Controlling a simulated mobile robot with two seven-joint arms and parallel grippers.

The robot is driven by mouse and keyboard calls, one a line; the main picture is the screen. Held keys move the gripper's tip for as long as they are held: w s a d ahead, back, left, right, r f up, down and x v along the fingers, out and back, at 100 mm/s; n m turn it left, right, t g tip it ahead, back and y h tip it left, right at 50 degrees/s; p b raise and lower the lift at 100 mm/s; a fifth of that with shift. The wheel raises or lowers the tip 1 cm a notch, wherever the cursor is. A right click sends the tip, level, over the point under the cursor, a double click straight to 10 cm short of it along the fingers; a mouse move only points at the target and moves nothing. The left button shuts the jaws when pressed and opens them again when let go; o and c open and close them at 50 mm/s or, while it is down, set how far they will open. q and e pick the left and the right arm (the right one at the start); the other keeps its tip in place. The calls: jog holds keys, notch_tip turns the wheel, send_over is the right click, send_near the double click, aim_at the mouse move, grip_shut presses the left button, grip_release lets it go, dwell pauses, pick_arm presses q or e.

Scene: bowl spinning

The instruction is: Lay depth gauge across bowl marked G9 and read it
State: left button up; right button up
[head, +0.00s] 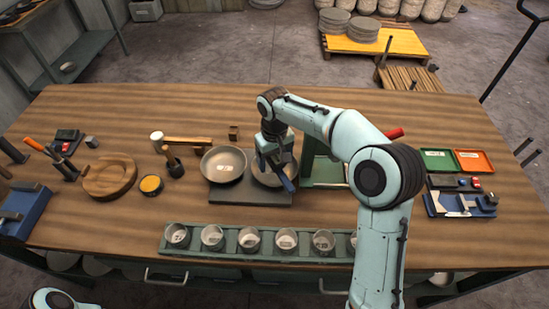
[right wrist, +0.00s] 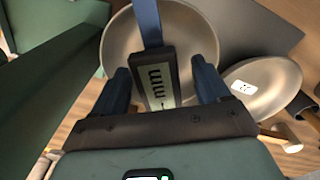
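The right bowl (head: 262,180) of a pair stands on a dark base plate (head: 250,198). My right gripper (head: 274,165) is low over this bowl. In the right wrist view the depth gauge, with a blue beam and a display marked "mm" (right wrist: 158,82), lies between my two fingers, over the bowl (right wrist: 190,35). The fingers stand apart, with a visible gap beside the gauge. Whether the gauge rests on the rim is unclear. The left bowl (head: 223,164) has a white label, too small to read; no label shows on the right bowl. My left gripper is out of view.
A green rack (head: 205,246) with several small labelled cups runs along the front. A green stand (head: 325,172) is close right of the bowls. A wooden ring (head: 110,180) and tools lie left; green and orange trays (head: 474,161) lie right.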

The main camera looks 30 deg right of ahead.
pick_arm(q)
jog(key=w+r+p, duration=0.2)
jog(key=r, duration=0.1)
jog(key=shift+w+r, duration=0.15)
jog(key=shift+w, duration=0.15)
pick_arm(e)
notch_tip(320, 180, up, 14)
jog(key=shift+f, duration=0.25)
jog(key=shift+f, duration=0.1)
